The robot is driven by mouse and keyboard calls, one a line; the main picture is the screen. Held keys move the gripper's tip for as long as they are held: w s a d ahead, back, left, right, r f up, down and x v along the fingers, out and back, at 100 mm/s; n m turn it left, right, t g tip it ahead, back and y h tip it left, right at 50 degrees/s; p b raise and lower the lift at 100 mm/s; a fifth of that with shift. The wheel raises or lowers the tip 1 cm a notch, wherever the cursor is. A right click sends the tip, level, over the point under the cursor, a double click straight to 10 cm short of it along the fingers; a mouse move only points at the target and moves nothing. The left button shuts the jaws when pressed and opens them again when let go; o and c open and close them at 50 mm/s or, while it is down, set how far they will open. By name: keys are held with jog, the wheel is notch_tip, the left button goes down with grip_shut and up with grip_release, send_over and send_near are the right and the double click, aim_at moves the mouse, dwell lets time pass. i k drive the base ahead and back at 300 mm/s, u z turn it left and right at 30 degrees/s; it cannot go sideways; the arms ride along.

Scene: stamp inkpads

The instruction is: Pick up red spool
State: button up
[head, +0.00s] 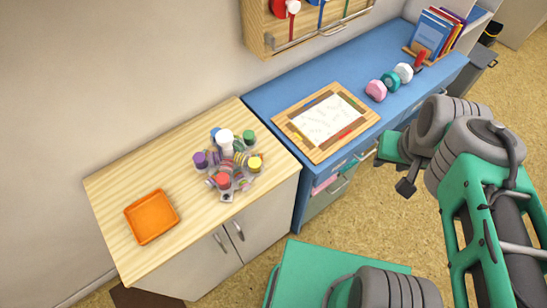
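A red spool (278,8) sits in a wooden rack on the wall at the top of the head view. It is cut off by the top edge, and a red ribbon end with a white part hangs below it. My gripper (397,177) appears to be at the end of my arm on the right, over the floor in front of the blue desk. It is well apart from the rack. Its fingers are small and partly hidden, so I cannot tell whether they are open. I see nothing held in it.
The blue desk (285,92) carries a wooden-framed board (325,121), several stamp-like objects and a book holder. The wooden cabinet (125,190) carries a carousel of coloured-cap items and an orange tray (152,216). A desk drawer (338,187) stands partly open.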

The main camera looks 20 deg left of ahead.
aim_at(222, 179)
jog(key=z, duration=0.45)
jog(key=k, duration=1.45)
jog(key=u, duration=2)
jog(key=i, duration=0.5)
jog(key=u, duration=0.15)
